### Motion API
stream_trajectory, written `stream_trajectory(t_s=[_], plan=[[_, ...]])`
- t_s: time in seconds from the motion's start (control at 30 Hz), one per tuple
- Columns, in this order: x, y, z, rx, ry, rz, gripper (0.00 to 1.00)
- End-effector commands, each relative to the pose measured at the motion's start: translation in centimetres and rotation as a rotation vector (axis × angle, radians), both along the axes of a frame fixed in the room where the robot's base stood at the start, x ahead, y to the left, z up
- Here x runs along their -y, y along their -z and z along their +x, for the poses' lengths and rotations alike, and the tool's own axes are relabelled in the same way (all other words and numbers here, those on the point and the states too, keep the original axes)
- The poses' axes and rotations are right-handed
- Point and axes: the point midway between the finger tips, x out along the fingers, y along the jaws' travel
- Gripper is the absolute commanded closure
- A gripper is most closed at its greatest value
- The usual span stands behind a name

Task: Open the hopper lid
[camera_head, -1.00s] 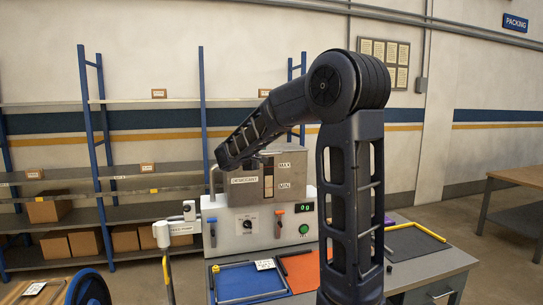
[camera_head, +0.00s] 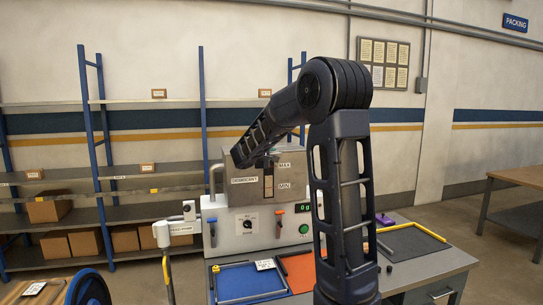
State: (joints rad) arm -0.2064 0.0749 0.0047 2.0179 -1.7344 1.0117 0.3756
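The hopper (camera_head: 237,191) is a grey metal box marked DESICCANT, with a MAX/MIN sight window, on top of a white machine (camera_head: 236,230). Its lid (camera_head: 226,157) is at the top, partly hidden behind my arm. A curved light handle (camera_head: 214,178) stands at the hopper's left side.
The machine has an orange lever (camera_head: 279,224), a blue lever (camera_head: 212,231), a black knob and a green button. A blue tray frame (camera_head: 250,285) and an orange mat (camera_head: 301,270) lie on the bench before it. Shelves with cartons (camera_head: 83,242) stand behind left.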

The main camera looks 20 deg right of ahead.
Motion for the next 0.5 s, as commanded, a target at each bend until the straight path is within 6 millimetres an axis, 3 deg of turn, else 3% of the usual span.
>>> stream_trajectory(t_s=[0.03,0.1,0.5], plan=[[-0.01,0.00,-0.01,0.000,0.000,0.000,0.89],[-0.01,0.00,-0.01,0.000,0.000,0.000,1.00],[-0.02,-0.33,-0.02,-0.020,0.000,0.001,1.00]])
